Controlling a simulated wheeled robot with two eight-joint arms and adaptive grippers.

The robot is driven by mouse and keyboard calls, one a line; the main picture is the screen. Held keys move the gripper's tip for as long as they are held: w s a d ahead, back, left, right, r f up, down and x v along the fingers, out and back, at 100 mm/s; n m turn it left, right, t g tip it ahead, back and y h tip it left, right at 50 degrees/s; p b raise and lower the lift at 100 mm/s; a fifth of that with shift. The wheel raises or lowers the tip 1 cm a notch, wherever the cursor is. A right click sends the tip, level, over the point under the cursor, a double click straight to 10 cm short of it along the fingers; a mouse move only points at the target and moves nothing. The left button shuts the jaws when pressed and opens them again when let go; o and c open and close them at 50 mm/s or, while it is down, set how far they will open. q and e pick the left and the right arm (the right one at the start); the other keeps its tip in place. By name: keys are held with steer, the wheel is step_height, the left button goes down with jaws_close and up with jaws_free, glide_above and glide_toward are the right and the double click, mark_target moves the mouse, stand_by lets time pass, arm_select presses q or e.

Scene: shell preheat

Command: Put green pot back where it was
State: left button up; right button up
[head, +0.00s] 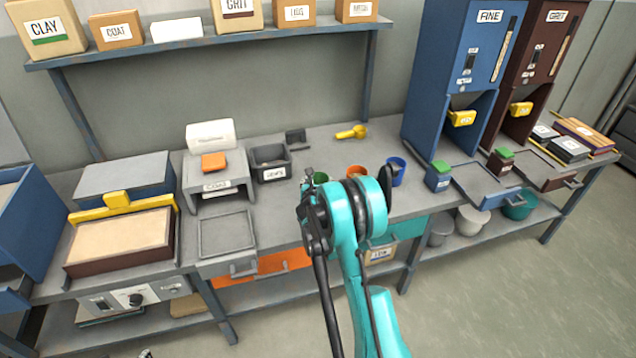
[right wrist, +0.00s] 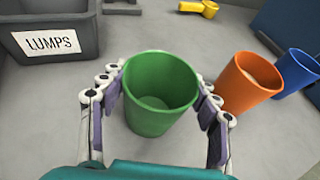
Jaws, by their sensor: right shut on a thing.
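The green pot (right wrist: 158,95) is upright and open at the top in the right wrist view. My right gripper (right wrist: 160,88) has a finger on each side of it and is shut on it. In the head view the green pot (head: 320,177) shows only in small part behind my right gripper (head: 307,178), over the middle of the bench. I cannot tell whether its base touches the bench top. An orange pot (right wrist: 248,82) and a blue pot (right wrist: 296,75) stand to its right.
The grey LUMPS bin (head: 270,163) stands left of the green pot. A yellow scoop (head: 352,132) lies behind. The blue FINE dispenser (head: 458,80) and small green-topped boxes are to the right. Bare bench top (head: 330,150) shows behind the pots.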

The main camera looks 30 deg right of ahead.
steer(key=o, duration=1.6)
steer(key=shift+f, duration=0.1)
